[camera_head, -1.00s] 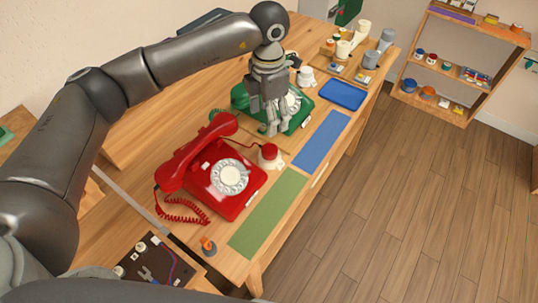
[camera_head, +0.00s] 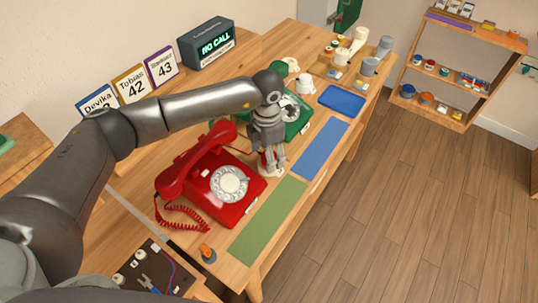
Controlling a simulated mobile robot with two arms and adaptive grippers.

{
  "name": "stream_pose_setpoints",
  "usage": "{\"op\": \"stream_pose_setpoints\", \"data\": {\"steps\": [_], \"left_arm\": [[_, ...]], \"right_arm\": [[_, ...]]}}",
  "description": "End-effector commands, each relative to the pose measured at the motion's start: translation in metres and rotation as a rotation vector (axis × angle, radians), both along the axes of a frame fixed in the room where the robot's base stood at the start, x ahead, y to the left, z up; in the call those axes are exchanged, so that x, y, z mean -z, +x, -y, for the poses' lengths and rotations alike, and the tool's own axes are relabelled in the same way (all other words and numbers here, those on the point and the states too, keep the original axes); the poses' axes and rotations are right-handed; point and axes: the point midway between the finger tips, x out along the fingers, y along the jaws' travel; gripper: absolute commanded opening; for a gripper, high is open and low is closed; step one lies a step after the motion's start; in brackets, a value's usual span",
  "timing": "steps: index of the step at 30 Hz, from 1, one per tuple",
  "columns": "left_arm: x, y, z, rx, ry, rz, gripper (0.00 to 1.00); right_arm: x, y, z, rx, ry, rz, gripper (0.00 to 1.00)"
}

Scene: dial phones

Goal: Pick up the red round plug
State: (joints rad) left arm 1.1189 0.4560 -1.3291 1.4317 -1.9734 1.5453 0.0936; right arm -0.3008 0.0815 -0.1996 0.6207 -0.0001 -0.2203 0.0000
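The red round plug (camera_head: 262,161) is on the table beside the red phone (camera_head: 239,208), to the right of its upper corner. Only a bit of its red shows; my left gripper hides most of it. My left gripper (camera_head: 271,168) points down over the plug, its fingers at the plug's height. I cannot tell whether the fingers touch the plug or have closed on it. My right gripper is not in view.
A green phone (camera_head: 297,126) stands just behind my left gripper. A blue mat (camera_head: 320,147) and a green mat (camera_head: 268,220) lie along the table's front edge. A blue tray (camera_head: 341,97) and a "NO CALL" box (camera_head: 207,46) are farther back.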

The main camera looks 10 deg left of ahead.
Motion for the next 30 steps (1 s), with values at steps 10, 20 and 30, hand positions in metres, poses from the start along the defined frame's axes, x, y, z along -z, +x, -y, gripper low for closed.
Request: {"op": "stream_pose_setpoints", "data": {"steps": [10, 20, 30], "left_arm": [[0.0115, 0.0000, -0.0003, 0.000, 0.000, 0.000, 0.66], [0.0110, 0.0002, -0.0003, -0.001, 0.001, 0.001, 0.25], [0.0094, 0.0006, -0.0003, -0.001, 0.000, 0.001, 0.21]], "right_arm": [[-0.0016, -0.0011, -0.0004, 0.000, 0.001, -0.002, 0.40], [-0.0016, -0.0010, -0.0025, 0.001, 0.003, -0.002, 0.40], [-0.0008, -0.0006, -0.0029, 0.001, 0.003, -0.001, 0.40]]}}
